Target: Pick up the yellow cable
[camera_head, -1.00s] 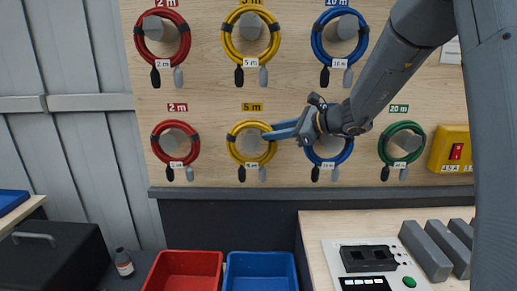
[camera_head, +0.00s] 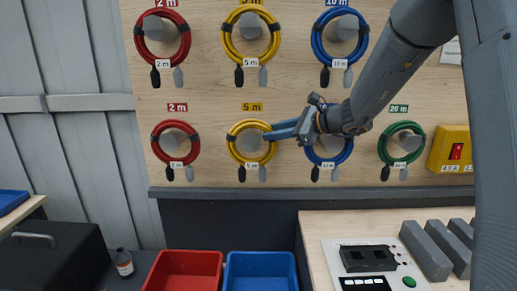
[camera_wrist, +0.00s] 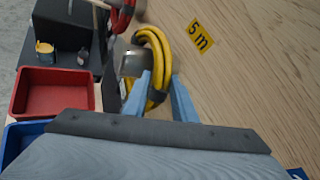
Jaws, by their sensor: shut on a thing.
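Two yellow cable coils hang on grey pegs on the wooden board, an upper one (camera_head: 230,42) and a lower one (camera_head: 233,152). My gripper (camera_head: 270,135) is at the right side of the lower coil. In the wrist view the lower yellow cable (camera_wrist: 166,50) hangs around its peg, and the blue fingers of my gripper (camera_wrist: 160,92) are at its near side, by a black strap. The fingers are shut on the coil, which still hangs around the peg. The exact contact is partly hidden by the fingers.
Red coils (camera_head: 155,152) hang left, blue coils (camera_head: 349,150) and a green coil (camera_head: 386,150) right. Below are a red tote (camera_head: 160,262), a blue tote (camera_head: 260,257) and a bench (camera_head: 320,222) with a device. A yellow switch box (camera_head: 450,150) is far right.

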